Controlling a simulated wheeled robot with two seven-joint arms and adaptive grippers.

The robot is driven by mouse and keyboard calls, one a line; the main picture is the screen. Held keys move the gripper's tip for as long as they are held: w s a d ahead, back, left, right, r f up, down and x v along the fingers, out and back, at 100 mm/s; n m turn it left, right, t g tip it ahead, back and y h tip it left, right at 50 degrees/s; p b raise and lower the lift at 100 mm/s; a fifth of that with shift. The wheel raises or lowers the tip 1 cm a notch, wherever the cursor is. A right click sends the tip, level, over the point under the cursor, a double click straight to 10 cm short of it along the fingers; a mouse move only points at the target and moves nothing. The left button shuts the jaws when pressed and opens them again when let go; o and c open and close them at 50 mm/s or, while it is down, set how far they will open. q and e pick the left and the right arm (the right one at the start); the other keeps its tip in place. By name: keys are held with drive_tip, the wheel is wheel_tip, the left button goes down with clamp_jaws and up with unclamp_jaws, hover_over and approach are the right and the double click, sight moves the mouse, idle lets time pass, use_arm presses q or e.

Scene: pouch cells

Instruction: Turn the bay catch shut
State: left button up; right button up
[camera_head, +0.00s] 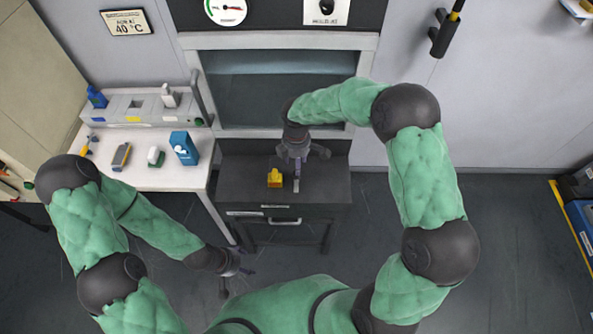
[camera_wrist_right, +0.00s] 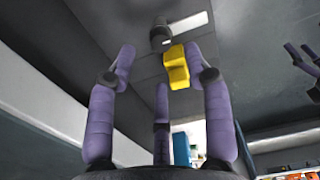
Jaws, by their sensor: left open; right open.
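My right gripper (camera_head: 298,160) points down over the dark bench top in front of the windowed bay (camera_head: 275,100). Its three purple fingers are spread and hold nothing. A pale strip (camera_head: 296,186) lies on the bench top just in front of it and may be part of the catch. In the right wrist view a dark round knob (camera_wrist_right: 160,36) and a pale plate (camera_wrist_right: 190,22) show beyond the fingertips, apart from them. I cannot tell which way the catch is turned. My left gripper (camera_head: 237,276) is open and empty, low in front of the bench's left side.
A yellow block (camera_head: 275,178) sits on the bench top left of the strip, close to a right finger in the wrist view. A white table (camera_head: 180,178) at the left carries a grey rack (camera_head: 135,106), a blue carton (camera_head: 183,148) and small items.

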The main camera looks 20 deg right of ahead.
sight(296, 181)
wheel_tip(296, 181, down, 6)
drive_tip(key=shift+r+b, duration=0.1)
drive_tip(key=shift+b, duration=0.3)
clamp_jaws()
